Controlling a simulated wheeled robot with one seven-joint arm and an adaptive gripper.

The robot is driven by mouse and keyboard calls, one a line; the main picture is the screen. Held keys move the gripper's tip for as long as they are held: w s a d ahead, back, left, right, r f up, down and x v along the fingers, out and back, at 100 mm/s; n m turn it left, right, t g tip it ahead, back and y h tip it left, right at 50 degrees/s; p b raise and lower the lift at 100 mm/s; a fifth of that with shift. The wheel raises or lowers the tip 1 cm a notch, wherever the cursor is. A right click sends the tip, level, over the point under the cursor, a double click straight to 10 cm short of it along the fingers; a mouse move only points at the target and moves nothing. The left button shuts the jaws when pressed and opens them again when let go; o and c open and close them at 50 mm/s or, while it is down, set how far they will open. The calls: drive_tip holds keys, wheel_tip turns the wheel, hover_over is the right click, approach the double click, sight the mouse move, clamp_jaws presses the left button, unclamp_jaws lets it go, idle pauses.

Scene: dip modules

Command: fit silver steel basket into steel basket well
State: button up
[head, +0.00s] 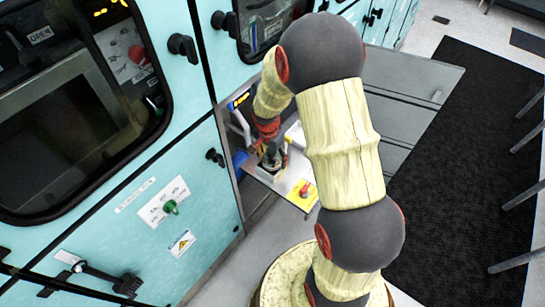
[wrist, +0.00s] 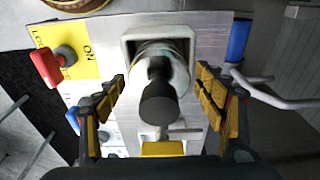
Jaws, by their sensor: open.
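In the wrist view a silver, round-bodied piece with a dark knob-like handle, which looks like the steel basket (wrist: 152,55), stands at a square grey-framed opening, which looks like the well (wrist: 187,36). I cannot tell whether it is seated fully or only resting there. My gripper (wrist: 161,80) is open, with one yellow-padded finger on each side of the handle and a visible gap to both. In the head view my gripper (head: 268,158) is low over the small work shelf, and my arm and fingers hide most of the basket and well.
A yellow plate with a red knob (wrist: 46,68) sits beside the well on the metal top; the red knob (head: 306,189) also shows in the head view. A blue part and a curved white bar (wrist: 275,97) lie to the right. Teal cabinets (head: 170,195) stand left.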

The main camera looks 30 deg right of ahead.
drive_tip(key=r+p, duration=0.1)
drive_tip(key=r, duration=0.3)
drive_tip(key=a+r+p, duration=0.1)
drive_tip(key=r+p, duration=0.1)
drive_tip(key=r, duration=0.2)
drive_tip(key=r+p, duration=0.1)
drive_tip(key=r, duration=0.3)
drive_tip(key=shift+s+a+r, duration=0.2)
drive_tip(key=shift+s+r, duration=0.05)
drive_tip(key=shift+r, duration=0.1)
drive_tip(key=s+a+r+n+t, duration=0.1)
drive_tip(key=s+a+r+n, duration=0.3)
drive_tip(key=s+r, duration=0.2)
drive_tip(key=s+a+r+n+t+y, duration=0.1)
drive_tip(key=s+a+r+n+t, duration=0.1)
drive_tip(key=s+a+r+n, duration=0.3)
drive_tip(key=s+a+r+n+t, duration=0.2)
drive_tip(key=s+a+r+n, duration=0.2)
drive_tip(key=s+r, duration=0.4)
wheel_tip(320, 180, up, 5)
drive_tip(key=shift+s+a+f+n, duration=0.15)
drive_tip(key=shift+s+f+n, duration=0.05)
drive_tip(key=shift+s+n, duration=0.25)
